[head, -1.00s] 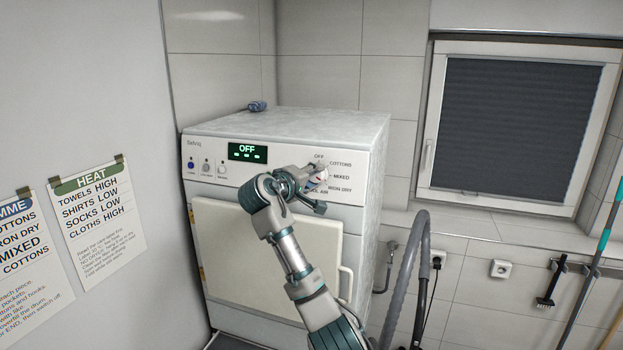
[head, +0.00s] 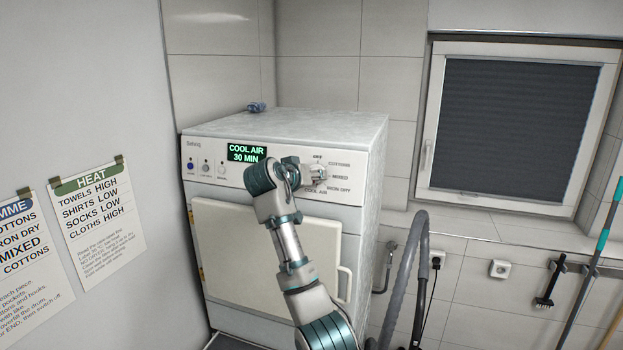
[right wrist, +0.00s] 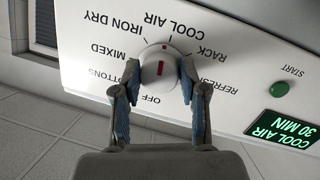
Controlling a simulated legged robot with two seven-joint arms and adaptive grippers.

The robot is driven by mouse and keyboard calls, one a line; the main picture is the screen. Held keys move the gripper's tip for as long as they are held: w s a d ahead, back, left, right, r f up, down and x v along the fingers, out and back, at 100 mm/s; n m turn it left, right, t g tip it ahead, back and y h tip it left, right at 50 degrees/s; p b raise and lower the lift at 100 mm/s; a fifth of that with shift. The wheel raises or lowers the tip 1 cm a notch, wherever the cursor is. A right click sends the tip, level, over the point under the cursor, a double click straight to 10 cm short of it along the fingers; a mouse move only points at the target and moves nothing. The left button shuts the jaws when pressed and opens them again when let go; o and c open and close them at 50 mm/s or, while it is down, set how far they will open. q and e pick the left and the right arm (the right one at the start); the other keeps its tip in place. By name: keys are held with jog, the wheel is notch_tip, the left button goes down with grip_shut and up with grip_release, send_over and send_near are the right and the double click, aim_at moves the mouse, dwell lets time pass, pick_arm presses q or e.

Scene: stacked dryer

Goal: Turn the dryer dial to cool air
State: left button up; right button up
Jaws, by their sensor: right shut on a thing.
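The dryer (head: 270,140) stands against the tiled wall. Its white dial (right wrist: 160,68) has a red mark running up and down in the right wrist view. The COOL AIR label (right wrist: 170,22) lies just above the dial there, and OFF lies below it. The dryer's display (head: 246,153) reads COOL AIR, 30 MIN in green. My right gripper (right wrist: 160,75) is shut on the dial, with one blue-padded finger on each side. In the head view my right wrist and arm hide part of the panel around the dial. My left gripper is not in view.
Several small buttons (head: 206,168) sit at the panel's left, and a green START button (right wrist: 280,89) shows in the right wrist view. The dryer door (head: 240,240) is closed. A grey hose (head: 400,270) stands at right. Instruction sheets (head: 98,212) hang on the left wall.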

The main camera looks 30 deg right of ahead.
jog(key=shift+w+f+m, duration=0.1)
jog(key=shift+f+m, duration=0.2)
jog(key=shift+m, duration=0.4)
jog(key=shift+y, duration=0.3)
jog(key=o, duration=1.1)
jog(key=shift+w+r, duration=0.1)
jog(key=v, duration=1.2)
jog(key=shift+a, duration=0.25)
